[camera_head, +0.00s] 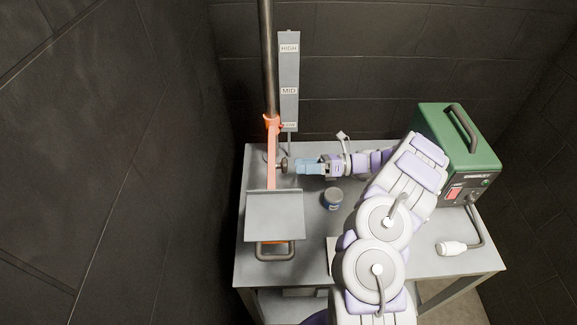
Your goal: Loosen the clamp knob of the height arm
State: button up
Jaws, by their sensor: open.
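The height arm (273,158) is an orange-red bracket on a dark upright pole (268,60), low on it beside the LOW mark. The clamp knob (284,165) is a small dark round knob on the right side of the bracket. My gripper (298,167) comes in from the right, level with the knob. Its jaws are open and their tips are close to the knob; whether they touch or surround it is too small to tell. A grey plate (274,216) hangs at the front of the height arm.
A scale plate (289,80) marked HIGH, MID and LOW stands behind the pole. Dark block walls enclose the booth.

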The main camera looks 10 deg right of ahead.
aim_at(282, 166)
jog(key=a, duration=0.2)
jog(key=w+a, duration=0.1)
jog(key=a, duration=0.2)
jog(key=shift+a, duration=0.15)
jog(key=shift+d, duration=0.25)
jog(key=shift+c, duration=0.3)
jog(key=shift+a, duration=0.3)
jog(key=c, duration=1)
